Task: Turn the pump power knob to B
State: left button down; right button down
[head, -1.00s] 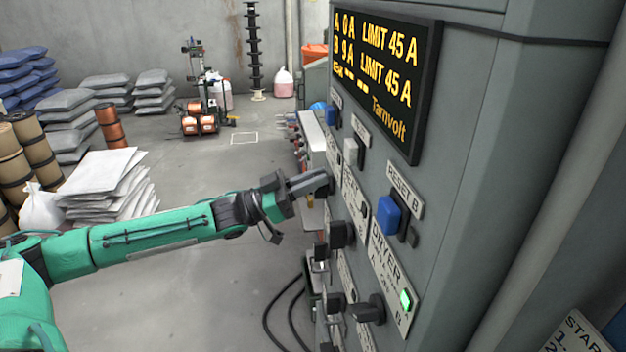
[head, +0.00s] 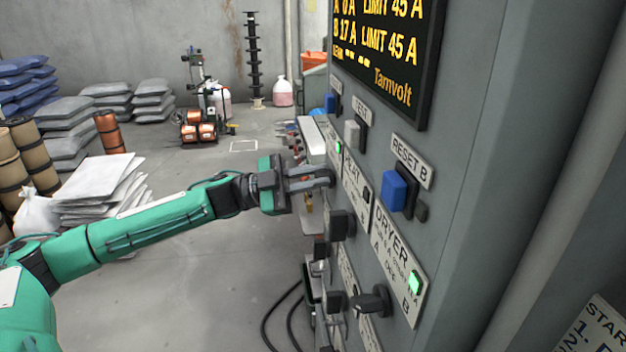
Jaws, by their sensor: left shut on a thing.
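My left gripper (head: 322,178) is at the grey cabinet's front, its fingers shut on a knob that they mostly hide. I take it for the pump power knob, but its name is not legible. The label plate (head: 333,141) by the gripper shows a lit green lamp (head: 338,148) at its right side. The dark display (head: 385,50) at the top shows B at 17 A, limit 45 A; the A line is cut by the frame's top. My right gripper is not in view.
Below sit a dark knob (head: 341,224) beside the HEAT plate (head: 353,178) and the dryer knob (head: 371,303) under the DRYER plate (head: 395,262), whose green lamp is lit. The blue RESET B button (head: 394,190) juts out to the right.

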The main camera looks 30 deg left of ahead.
pick_arm(q)
jog(key=shift+m, duration=0.7)
jog(key=shift+g, duration=0.4)
jog(key=c, duration=1.4)
grip_release()
jog(key=shift+c, duration=0.2)
jog(key=shift+f, duration=0.1)
jog(key=b+v, duration=0.6)
jog(key=v, duration=0.8)
jog(key=shift+b, duration=0.4)
jog(key=shift+s+d, duration=0.1)
jog(key=shift+d, duration=0.05)
